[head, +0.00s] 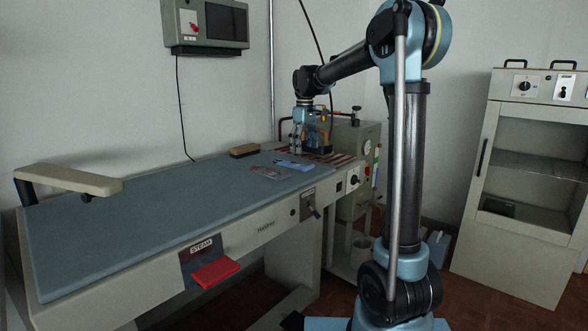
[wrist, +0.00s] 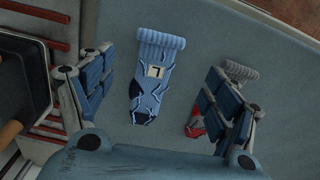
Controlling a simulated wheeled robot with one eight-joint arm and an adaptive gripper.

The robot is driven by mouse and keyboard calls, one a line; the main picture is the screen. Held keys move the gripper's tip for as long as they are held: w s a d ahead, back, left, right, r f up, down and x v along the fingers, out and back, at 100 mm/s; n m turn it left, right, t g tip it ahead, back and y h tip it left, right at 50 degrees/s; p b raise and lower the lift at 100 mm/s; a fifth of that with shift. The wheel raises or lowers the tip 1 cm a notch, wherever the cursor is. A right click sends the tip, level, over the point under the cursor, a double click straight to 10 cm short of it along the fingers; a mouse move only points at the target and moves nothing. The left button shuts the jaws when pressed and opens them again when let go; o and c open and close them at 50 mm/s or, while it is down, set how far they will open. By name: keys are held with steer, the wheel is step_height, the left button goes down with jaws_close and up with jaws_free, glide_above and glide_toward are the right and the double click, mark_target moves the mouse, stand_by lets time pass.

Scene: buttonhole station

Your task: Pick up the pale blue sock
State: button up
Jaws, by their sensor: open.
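The pale blue sock (wrist: 150,100) lies flat on the blue-grey board, with its ribbed cuff toward the top of the wrist view. It has a dark heel and toe, dark blue line marks and a white tag reading 7. In the head view the sock (head: 294,165) lies near the board's far right end. My gripper (wrist: 157,88) is open above the board, one finger pad to each side of the sock with gaps between. In the head view my gripper (head: 309,144) is over the far right end, just behind the sock.
A grey and red sock (wrist: 194,127) lies beside it, partly behind my right finger. A red-striped rack (wrist: 63,22) holding a dark object with a wooden handle (wrist: 11,131) is at left. A brush (head: 244,151) lies on the board (head: 140,220), whose near left part is clear.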

mark_target(292, 163)
steer(key=shift+w+d+f, duration=0.1)
steer(key=shift+f, duration=1.65)
steer(key=shift+d+f, duration=0.1)
steer(key=shift+f, duration=1.6)
steer(key=c, duration=1)
